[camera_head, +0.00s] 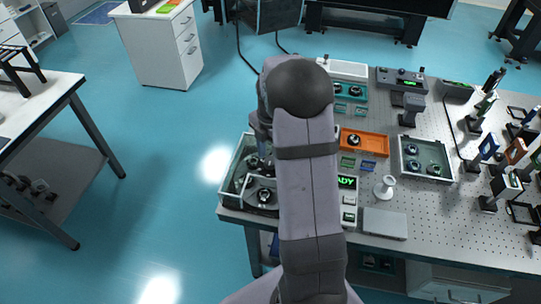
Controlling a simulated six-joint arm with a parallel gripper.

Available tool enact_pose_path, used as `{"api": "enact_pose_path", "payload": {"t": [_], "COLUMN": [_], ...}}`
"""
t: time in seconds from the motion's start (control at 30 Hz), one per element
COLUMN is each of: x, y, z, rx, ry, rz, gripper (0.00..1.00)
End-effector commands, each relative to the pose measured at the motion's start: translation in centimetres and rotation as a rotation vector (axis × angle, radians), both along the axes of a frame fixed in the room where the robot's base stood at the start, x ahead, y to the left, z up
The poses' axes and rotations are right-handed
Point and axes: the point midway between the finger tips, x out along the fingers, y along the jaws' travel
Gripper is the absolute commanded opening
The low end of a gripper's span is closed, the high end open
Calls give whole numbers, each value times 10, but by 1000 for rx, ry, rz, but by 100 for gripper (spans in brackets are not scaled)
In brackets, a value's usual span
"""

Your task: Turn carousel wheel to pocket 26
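A clear-walled box (233,203) stands at the left end of the optical table. Inside it are dark round parts, one of them a dark disc with a knob (264,196), which look like the carousel wheel. Pocket numbers are too small to read. My arm crosses the middle of the view and hides the box's right side. My gripper (263,158) seems to point down over the box, small and partly hidden behind my arm. I cannot tell whether it touches the wheel or whether its fingers are open.
A green display (347,182) ending in "ADY" is right of my arm. An orange tray (371,144), a grey tray (448,170), a white spool-like stand (385,188) and a flat grey plate (385,223) stand nearby. Optics posts crowd the right.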

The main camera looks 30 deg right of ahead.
Motion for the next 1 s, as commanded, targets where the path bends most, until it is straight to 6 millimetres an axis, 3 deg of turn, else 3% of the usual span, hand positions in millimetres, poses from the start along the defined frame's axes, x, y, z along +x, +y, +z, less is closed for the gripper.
{"api": "enact_pose_path", "payload": {"t": [0.23,0.7,1.0], "x": [0,0,0], "y": [-1,0,0], "z": [5,63,74], "rx": [-1,-2,0], "ry": [-1,-2,0], "rz": [-2,0,0], "gripper": [51,51,51]}}
